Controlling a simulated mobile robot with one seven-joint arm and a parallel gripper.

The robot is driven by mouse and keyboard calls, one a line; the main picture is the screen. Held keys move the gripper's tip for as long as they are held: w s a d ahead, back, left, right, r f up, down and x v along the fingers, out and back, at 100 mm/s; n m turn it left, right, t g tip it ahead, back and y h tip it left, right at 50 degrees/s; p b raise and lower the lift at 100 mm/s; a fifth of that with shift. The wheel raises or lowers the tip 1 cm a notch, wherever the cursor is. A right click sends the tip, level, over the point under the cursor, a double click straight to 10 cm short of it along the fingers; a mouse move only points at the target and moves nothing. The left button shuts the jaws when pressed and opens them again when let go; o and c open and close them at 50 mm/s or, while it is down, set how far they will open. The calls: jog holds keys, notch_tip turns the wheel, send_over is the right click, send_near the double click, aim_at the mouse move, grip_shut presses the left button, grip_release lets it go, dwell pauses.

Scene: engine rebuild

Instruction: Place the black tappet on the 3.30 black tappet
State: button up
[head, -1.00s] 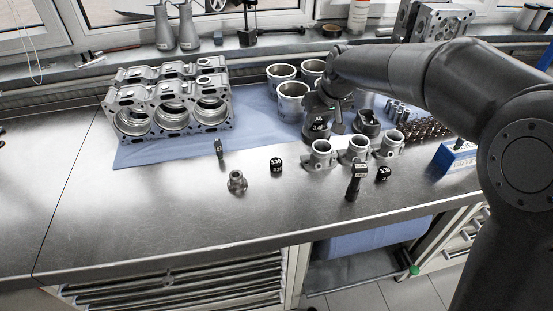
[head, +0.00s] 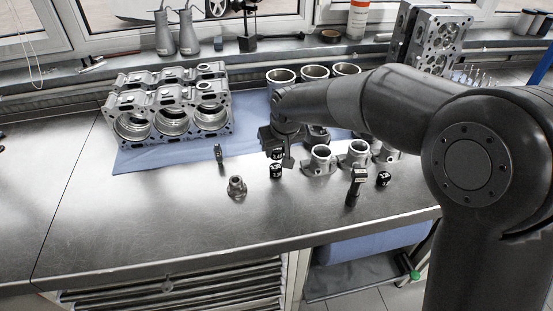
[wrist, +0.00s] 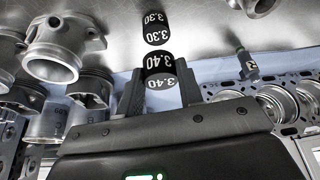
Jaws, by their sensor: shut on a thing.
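My gripper (head: 278,158) is shut on a black tappet marked 3.40, which shows between the two fingers in the wrist view (wrist: 158,71). The 3.30 black tappet (head: 276,172) stands upright on the steel bench. In the head view my gripper and the held tappet are right above it. In the wrist view the 3.30 tappet (wrist: 154,29) lies just beyond the held one. I cannot tell whether the two touch; they look slightly apart.
Another black tappet (head: 383,179) stands to the right, beside a dark upright tool (head: 355,187). Grey flanged housings (head: 319,160) stand close on the right. A small metal fitting (head: 237,187) is to the left. The engine block (head: 170,115) is at the back left. The front left bench is clear.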

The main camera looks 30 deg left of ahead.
aim_at(277, 158)
jog(key=shift+a+f, duration=0.15)
jog(key=shift+f, duration=1.9)
jog(key=shift+f, duration=0.2)
jog(key=o, duration=1)
jog(key=shift+c, duration=0.2)
